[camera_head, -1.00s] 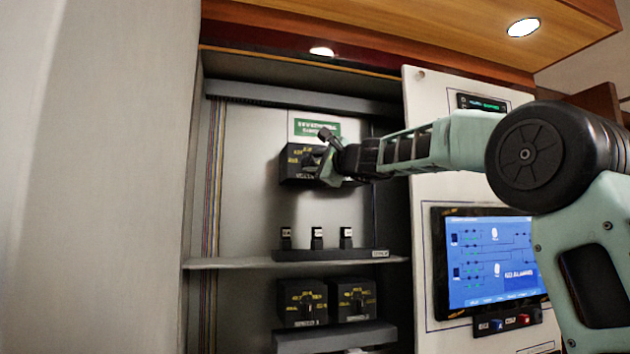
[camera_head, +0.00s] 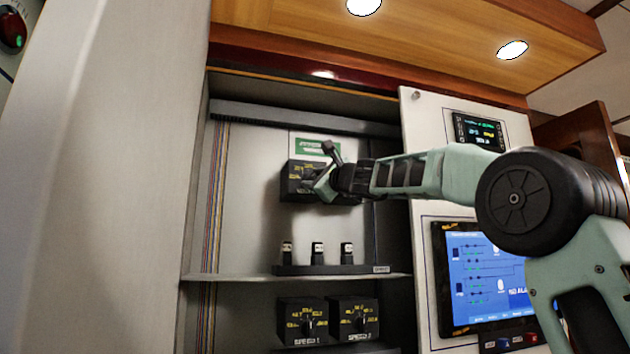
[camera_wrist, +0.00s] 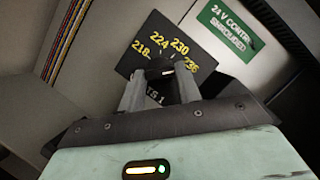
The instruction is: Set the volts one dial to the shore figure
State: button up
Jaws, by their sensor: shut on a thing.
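The volts one dial is a black box (camera_head: 297,178) on the back wall of the cabinet, under a green label. In the wrist view its dark face (camera_wrist: 205,62) carries yellow figures 218, 224, 230 and 236, and part of its name, "TS 1", shows between my fingers. My gripper (camera_head: 325,180) is at the box from the right. In the wrist view my gripper (camera_wrist: 158,80) has its two grey fingers on either side of the dark knob (camera_wrist: 158,68), shut on it. The fingers partly hide the face, and I cannot tell which figure the knob points to.
A small lit display (camera_head: 479,131) sits high on the white panel; its text is too small to read. A blue screen (camera_head: 487,268) is below it. Several small switches (camera_head: 317,252) stand under the dial, above a shelf (camera_head: 240,277). Two speed dials (camera_head: 303,322) sit lower.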

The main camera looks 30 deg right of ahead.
jog(key=o, duration=1)
jog(key=shift+c, duration=0.2)
jog(key=b+v, duration=0.8)
jog(key=v, duration=0.9)
jog(key=shift+s+f, duration=0.2)
